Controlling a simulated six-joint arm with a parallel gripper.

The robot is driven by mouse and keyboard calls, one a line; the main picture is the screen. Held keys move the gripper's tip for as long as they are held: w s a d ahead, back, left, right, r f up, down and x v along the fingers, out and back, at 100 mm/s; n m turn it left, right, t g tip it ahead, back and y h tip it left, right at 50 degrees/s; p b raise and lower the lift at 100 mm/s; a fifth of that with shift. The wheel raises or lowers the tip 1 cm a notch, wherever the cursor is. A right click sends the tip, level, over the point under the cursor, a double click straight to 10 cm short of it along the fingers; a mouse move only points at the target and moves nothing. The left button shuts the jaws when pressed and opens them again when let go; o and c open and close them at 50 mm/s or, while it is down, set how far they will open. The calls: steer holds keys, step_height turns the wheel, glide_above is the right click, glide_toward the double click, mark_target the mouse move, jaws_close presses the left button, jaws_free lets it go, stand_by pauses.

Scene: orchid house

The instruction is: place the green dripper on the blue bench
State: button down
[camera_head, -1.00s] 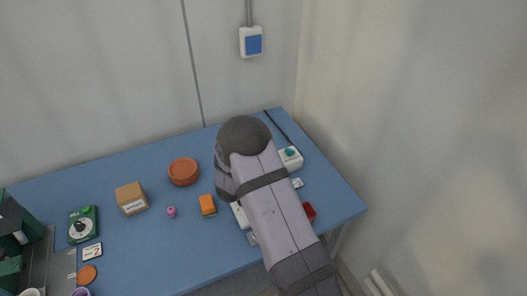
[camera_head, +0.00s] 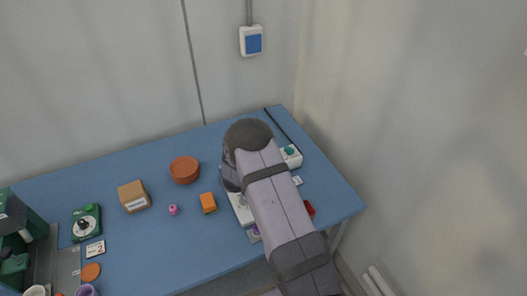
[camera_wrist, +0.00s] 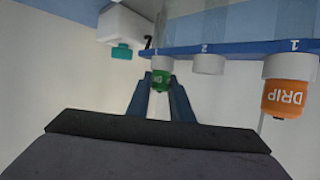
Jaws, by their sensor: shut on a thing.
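The green dripper (camera_wrist: 161,80) is between my gripper's (camera_wrist: 160,88) two blue fingers in the wrist view. The jaws are shut on it. Its top end is at a white round holder on a blue rail (camera_wrist: 235,48); I cannot tell whether it is still seated in it. An orange dripper (camera_wrist: 284,99) marked DRIP sits in the holder by number 1. The holder by number 2 (camera_wrist: 208,64) shows no dripper. The blue bench (camera_head: 140,240) fills the lower left of the head view. There, my arm hides my gripper and the green dripper.
A terracotta dish (camera_head: 184,170), a cardboard box (camera_head: 134,197), a small pink item (camera_head: 173,210) and an orange block (camera_head: 208,203) stand on the bench. A white box with a teal button (camera_head: 291,157) is beyond my arm. Blue surface is clear between the left items and the block.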

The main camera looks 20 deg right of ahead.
steer(key=shift+r, duration=0.25)
steer(key=shift+r+b, duration=1.25)
steer(key=shift+r, duration=3.55)
steer(key=w+a+f+n+t+y+b, duration=0.1)
steer(key=a+f+n+t+y+b, duration=0.15)
steer(key=a, duration=1.05)
steer(key=w+a+f+n+t+y+b, duration=0.1)
steer(key=a+f+n+y+b, duration=0.25)
steer(key=a, duration=1.05)
steer(key=shift+s+a+f+n+y+b, duration=0.7)
steer(key=shift+s+a, duration=0.75)
steer(key=shift+a, duration=3.1)
steer(key=shift+s+a+f+n+y+b, duration=0.4)
steer(key=shift+s+a+b, duration=0.85)
steer(key=shift+a, duration=3.35)
steer(key=shift+s+a+f+n+y+b, duration=0.55)
steer(key=shift+s+a, duration=1.05)
steer(key=shift+a, duration=2.95)
steer(key=shift+t, duration=0.25)
steer(key=shift+f+p, duration=0.35)
steer(key=shift+f, duration=4.5)
